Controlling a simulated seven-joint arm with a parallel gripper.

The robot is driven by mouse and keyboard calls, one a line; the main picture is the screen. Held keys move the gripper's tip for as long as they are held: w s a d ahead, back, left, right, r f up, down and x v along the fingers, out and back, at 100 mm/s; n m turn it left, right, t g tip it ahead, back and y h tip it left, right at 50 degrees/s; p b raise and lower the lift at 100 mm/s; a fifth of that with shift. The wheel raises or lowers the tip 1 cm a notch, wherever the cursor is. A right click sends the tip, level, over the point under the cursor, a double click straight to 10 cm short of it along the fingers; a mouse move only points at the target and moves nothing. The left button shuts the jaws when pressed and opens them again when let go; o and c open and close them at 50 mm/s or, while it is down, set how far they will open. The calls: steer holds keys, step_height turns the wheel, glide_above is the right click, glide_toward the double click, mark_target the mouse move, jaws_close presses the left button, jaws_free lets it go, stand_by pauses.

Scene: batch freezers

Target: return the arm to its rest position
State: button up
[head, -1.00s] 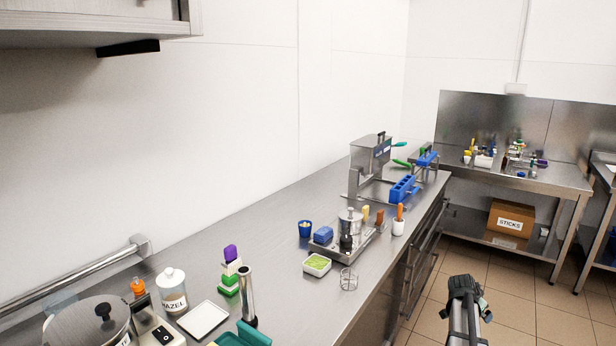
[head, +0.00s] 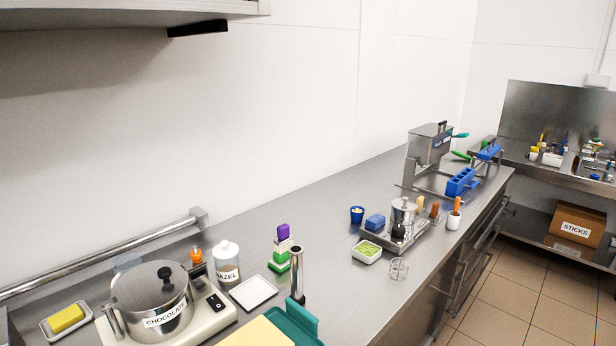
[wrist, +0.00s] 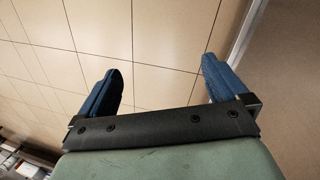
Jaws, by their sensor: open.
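My gripper (wrist: 160,82) shows in the wrist view with its two blue fingers wide apart and nothing between them. It is over the tan tiled floor. The arm and gripper are out of the head view now.
In the head view a steel counter (head: 345,262) runs along the wall. On it stand a chocolate pot (head: 152,300), a hazel jar (head: 226,262), a white tray (head: 253,292) and a steel machine (head: 428,150). A sticks box (head: 577,222) sits on a lower shelf. The tiled floor (head: 510,300) at right is clear.

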steer(key=s+a+f+n+g, duration=0.1)
steer(key=s+a+n, duration=0.1)
steer(key=s+a, duration=0.2)
steer(key=s+a+f+n+g+y, duration=0.1)
steer(key=s+a, duration=0.4)
steer(key=s, duration=0.6)
steer(key=s+a+f+n+g, duration=0.2)
steer(key=s+a+f+g, duration=0.1)
steer(key=s, duration=0.5)
steer(key=shift+a+f+n, duration=0.25)
steer(key=shift+a+n, duration=0.05)
steer(key=shift+a, duration=0.6)
